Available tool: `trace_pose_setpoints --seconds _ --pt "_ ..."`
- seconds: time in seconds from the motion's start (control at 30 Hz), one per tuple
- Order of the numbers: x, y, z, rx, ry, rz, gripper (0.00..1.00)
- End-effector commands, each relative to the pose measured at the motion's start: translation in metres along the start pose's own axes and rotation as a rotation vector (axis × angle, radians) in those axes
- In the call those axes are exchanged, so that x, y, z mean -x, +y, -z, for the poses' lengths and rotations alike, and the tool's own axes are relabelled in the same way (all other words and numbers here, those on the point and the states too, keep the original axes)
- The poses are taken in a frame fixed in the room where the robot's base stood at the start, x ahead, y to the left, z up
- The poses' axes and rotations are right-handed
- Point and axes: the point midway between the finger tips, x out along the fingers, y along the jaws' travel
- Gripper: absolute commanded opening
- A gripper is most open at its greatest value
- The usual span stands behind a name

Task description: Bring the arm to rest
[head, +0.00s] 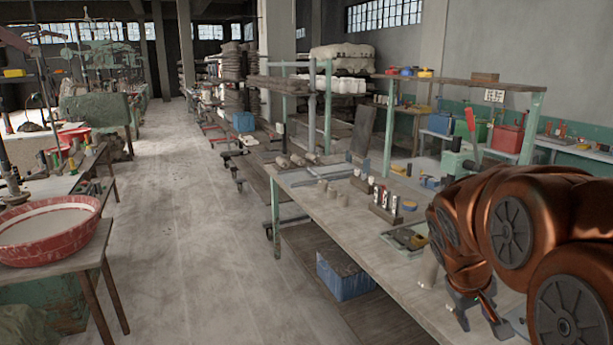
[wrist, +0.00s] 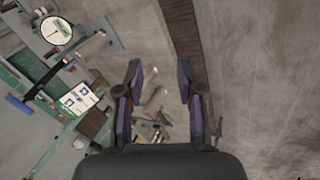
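My copper-coloured arm (head: 510,230) is folded at the right of the head view, over the near end of the long workbench (head: 330,215). My gripper (wrist: 160,70) shows in the wrist view with its two dark fingers spread apart and nothing held between them. In the head view, the grey gripper parts hang low at the right, partly hidden by the arm. A pale clay piece (wrist: 155,100) appears beyond and between the fingers; whether it is close to them I cannot tell.
A blue bin (head: 343,275) sits on the shelf below. A red basin (head: 50,233) stands on the left table. The floor aisle (head: 190,215) between is clear.

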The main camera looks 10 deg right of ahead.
Motion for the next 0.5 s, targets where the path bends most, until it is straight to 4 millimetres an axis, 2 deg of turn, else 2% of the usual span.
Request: trace_pose_setpoints --seconds 0.1,0.17,0.3,0.4,0.5 --pt "0.011 -0.049 -0.041 0.012 -0.049 0.094 0.37" --pt "0.017 -0.071 -0.062 0.016 -0.073 0.141 0.37" --pt "0.029 -0.122 -0.116 0.035 -0.145 0.249 0.37" --pt "0.037 -0.153 -0.153 0.051 -0.196 0.319 0.37" --pt "0.044 -0.175 -0.183 0.064 -0.237 0.374 0.37"
